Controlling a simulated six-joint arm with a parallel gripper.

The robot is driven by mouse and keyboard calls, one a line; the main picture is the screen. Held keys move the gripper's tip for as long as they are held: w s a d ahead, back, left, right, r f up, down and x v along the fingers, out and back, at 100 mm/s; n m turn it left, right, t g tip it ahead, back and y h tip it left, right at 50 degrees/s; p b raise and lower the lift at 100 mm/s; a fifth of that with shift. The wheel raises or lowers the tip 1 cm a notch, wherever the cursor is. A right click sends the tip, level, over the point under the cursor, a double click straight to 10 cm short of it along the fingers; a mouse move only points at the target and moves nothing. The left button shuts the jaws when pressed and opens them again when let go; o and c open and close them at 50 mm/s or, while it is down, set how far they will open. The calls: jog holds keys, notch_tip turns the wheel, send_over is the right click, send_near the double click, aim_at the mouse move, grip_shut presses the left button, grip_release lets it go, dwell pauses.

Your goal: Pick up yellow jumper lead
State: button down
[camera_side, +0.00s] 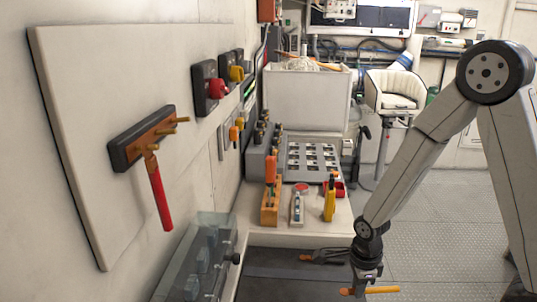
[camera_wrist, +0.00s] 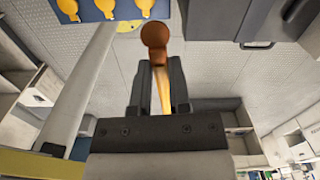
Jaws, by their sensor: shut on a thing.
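The yellow jumper lead (camera_side: 384,290) is in my gripper (camera_side: 364,286), low at the bottom of the side view. Its yellow part sticks out to the right of the jaws and its orange-brown end (camera_side: 346,291) to the left. In the wrist view my gripper (camera_wrist: 160,68) is shut on the lead. Its round brown end (camera_wrist: 155,34) stands beyond the fingertips, and a yellow strip (camera_wrist: 163,92) shows between the fingers. Whether the lead touches anything below is not clear.
A dark mat (camera_side: 270,283) lies left of my gripper, with an orange-tipped dark item (camera_side: 306,257) on it. Behind is a bench with an orange block (camera_side: 270,212) and a yellow tool (camera_side: 330,201).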

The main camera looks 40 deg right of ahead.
jog(key=shift+s+r, duration=0.15)
jog(key=shift+s, duration=0.25)
